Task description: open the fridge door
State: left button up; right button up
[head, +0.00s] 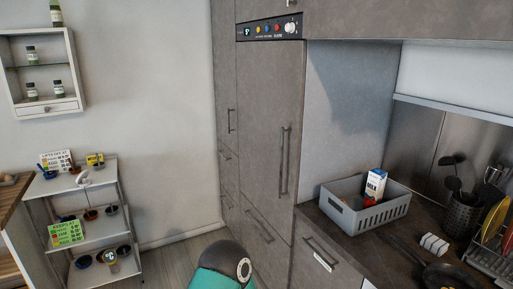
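The fridge door appears to be the tall grey panel (264,105) in the middle of the head view, under a dark control strip (268,30) with a small display and coloured knobs. It looks shut, flush with the panels around it. Its long vertical bar handle (284,162) is near its right edge. Neither of my grippers shows in the view, so I cannot tell their state. A teal and dark rounded part at the bottom middle looks like one of my arm links, low in front of the cabinets.
A grey crate (386,217) with a milk carton (375,184) stands on the counter to the right, near a pan (450,277) and utensil holder (462,214). A metal shelf rack (88,187) stands left. Some floor (172,262) is clear between rack and cabinets.

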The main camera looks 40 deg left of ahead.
aim_at(270, 75)
jog(key=u, duration=0.55)
jog(key=i, duration=1)
jog(key=u, duration=1.1)
jog(key=i, duration=0.55)
jog(key=u, duration=0.35)
jog(key=k, duration=0.9)
jog(key=u, duration=0.2)
jog(key=i, duration=0.9)
jog(key=z, duration=0.15)
